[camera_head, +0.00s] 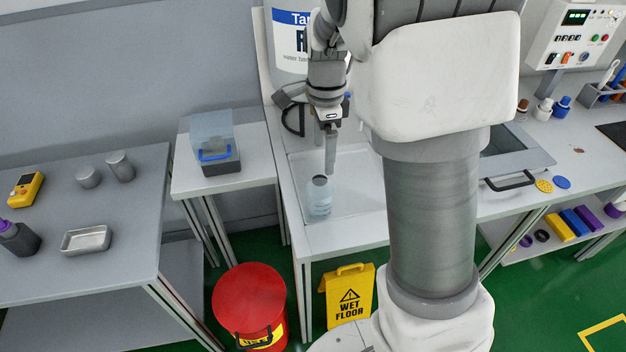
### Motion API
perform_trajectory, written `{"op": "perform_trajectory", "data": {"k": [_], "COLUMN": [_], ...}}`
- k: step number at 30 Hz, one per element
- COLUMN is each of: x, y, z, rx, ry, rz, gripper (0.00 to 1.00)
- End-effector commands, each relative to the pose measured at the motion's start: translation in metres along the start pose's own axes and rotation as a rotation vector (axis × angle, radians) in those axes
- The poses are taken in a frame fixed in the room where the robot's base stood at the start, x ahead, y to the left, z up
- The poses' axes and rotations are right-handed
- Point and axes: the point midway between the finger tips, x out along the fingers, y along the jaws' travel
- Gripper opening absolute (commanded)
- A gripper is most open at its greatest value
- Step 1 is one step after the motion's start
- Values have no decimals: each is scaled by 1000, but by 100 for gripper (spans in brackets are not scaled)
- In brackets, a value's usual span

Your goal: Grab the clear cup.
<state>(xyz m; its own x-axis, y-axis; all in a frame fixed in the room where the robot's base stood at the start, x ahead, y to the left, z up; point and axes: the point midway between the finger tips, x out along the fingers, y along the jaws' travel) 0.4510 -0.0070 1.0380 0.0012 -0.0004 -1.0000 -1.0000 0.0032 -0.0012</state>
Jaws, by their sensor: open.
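A clear, bluish cup (319,199) with a dark opening stands upright on the white tray area of the middle bench, near its left side. My gripper (330,165) points down just above the cup and slightly to its right in the picture. Its jaws are open, and I see nothing held between them. The view is nearly edge-on to the fingers, so their gap and their exact height over the cup are hard to judge. Part of the bench behind is hidden by my arm.
A water tank (289,45) stands behind my gripper. A clear box with a blue handle (215,140) is on the small left table. The left bench holds metal cylinders (120,166) and a metal tray (86,240). A red bin (249,300) and a yellow wet-floor sign (349,298) stand on the floor.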

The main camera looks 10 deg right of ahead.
Motion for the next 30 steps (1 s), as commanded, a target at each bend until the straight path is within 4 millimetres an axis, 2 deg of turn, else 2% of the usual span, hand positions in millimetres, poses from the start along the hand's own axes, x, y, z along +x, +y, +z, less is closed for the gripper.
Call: {"op": "perform_trajectory", "data": {"k": [1,12,15,23,30], "x": [12,90,104,122,157], "y": [1,2,1,2,2], "z": [0,0,0,2,4], "rx": [1,0,-2,-3,-2], "ry": [1,1,0,0,0], "rz": [7,4,3,4,4], "gripper": [95,95,95,95,95]}}
